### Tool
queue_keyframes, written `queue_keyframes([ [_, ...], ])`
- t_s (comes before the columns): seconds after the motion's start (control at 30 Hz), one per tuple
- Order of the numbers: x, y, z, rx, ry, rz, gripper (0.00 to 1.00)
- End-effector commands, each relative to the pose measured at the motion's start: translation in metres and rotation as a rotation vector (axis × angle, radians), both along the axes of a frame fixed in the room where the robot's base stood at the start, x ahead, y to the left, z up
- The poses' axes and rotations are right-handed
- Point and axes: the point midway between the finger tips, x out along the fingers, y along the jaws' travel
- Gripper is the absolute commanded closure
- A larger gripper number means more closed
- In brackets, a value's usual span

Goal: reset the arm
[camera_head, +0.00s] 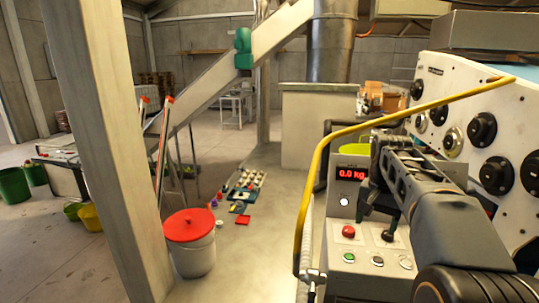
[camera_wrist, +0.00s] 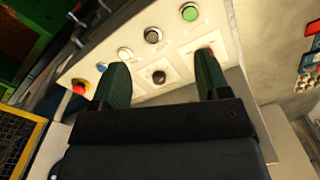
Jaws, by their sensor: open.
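My arm (camera_head: 420,190) reaches in from the lower right in the head view. My gripper (camera_head: 380,205) is at its far end, over the control box (camera_head: 345,283) with the red "0.0 kg" display (camera_head: 351,174). In the wrist view, my gripper (camera_wrist: 162,75) has its two dark green fingers wide apart, with nothing held between them. A pale control panel (camera_wrist: 180,53) lies beyond the fingers. A black knob (camera_wrist: 159,77) shows between them, and a green button (camera_wrist: 190,13) shows farther up. Whether a fingertip touches the panel, I cannot tell.
A yellow rail (camera_head: 322,165) bends around the control box's left side. A white panel with black knobs (camera_head: 482,130) stands close at right. A white bucket with a red lid (camera_head: 190,240) stands by a pillar (camera_head: 95,130). Open floor (camera_head: 250,265) lies between bucket and rail.

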Motion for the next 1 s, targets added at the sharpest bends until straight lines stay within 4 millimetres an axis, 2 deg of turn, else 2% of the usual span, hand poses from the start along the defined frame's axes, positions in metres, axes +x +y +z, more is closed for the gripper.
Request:
queue_keyframes([
  [0.13,0.007,-0.004,-0.002,-0.010,-0.041,0.044,0.31],
  [0.27,0.010,-0.008,-0.023,-0.015,-0.053,0.085,0.31],
  [0.57,-0.010,0.004,-0.059,-0.033,-0.098,0.206,0.31],
  [0.77,-0.044,0.026,-0.085,-0.055,-0.155,0.328,0.31],
  [1.0,-0.117,0.065,-0.126,-0.092,-0.256,0.509,0.31],
])
